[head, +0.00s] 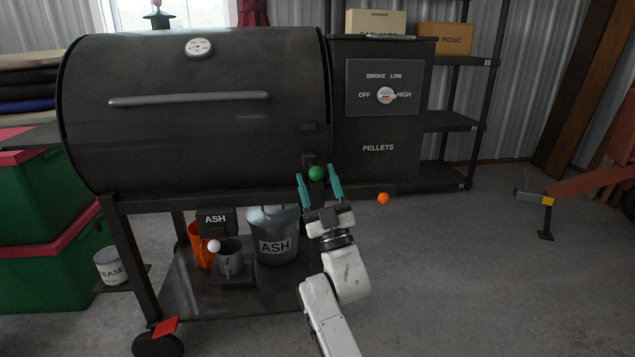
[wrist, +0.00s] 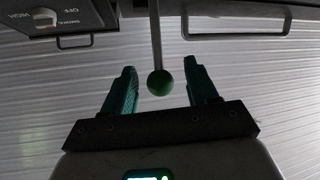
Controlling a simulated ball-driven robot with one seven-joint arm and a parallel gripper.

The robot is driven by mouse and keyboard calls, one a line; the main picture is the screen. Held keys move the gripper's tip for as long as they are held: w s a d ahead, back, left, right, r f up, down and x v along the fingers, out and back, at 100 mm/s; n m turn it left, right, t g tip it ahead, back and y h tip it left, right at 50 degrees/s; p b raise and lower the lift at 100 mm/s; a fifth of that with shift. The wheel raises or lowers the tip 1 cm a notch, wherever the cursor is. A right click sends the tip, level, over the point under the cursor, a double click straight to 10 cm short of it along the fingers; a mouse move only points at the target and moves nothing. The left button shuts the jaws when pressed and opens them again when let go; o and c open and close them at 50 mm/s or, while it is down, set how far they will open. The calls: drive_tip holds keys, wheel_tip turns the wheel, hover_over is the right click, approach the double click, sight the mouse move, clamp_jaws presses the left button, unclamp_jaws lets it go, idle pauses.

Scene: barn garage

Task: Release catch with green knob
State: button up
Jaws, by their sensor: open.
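The green knob (head: 316,173) is a small ball on the front of the black smoker grill (head: 200,75), near the lower right end of its barrel. In the wrist view the green knob (wrist: 160,83) sits at the end of a thin dark rod (wrist: 156,40). My gripper (head: 319,186) is open, its two teal fingers on either side of the knob in the head view. In the wrist view my gripper (wrist: 160,80) shows the knob between the fingers, with a gap on both sides. The catch itself is not clearly seen.
An orange ball knob (head: 383,198) is right of my gripper, and a white one (head: 214,246) is at lower left. A bucket marked ASH (head: 275,240) stands on the lower shelf. The pellet hopper (head: 380,130) rises behind.

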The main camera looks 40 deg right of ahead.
drive_tip(key=p+v, duration=0.2)
drive_tip(key=v, duration=0.8)
drive_tip(key=shift+s+f, duration=0.2)
drive_tip(key=shift+f, duration=0.1)
drive_tip(key=shift+a, duration=0.1)
drive_tip(key=s+a+f+m+g+y, duration=0.1)
drive_tip(key=s+a+f+g+y, duration=0.15)
drive_tip(key=f+g, duration=0.6)
drive_tip(key=s+a+f+g+y, duration=0.25)
drive_tip(key=f+g, duration=0.25)
drive_tip(key=f, duration=0.6)
drive_tip(key=s+a+f+g+y, duration=0.1)
drive_tip(key=s+a+f+g, duration=0.25)
drive_tip(key=s, duration=0.55)
drive_tip(key=s+a+f+m+g+y, duration=0.1)
drive_tip(key=s+a+f+g, duration=0.1)
drive_tip(key=s+g, duration=0.5)
drive_tip(key=s+a+f+g+y, duration=0.1)
drive_tip(key=s+a+f+g, duration=0.15)
drive_tip(key=s, duration=0.85)
wheel_tip(320, 180, up, 37)
drive_tip(key=w+p, duration=0.1)
drive_tip(key=p, duration=3.6)
drive_tip(key=shift+a, duration=0.15)
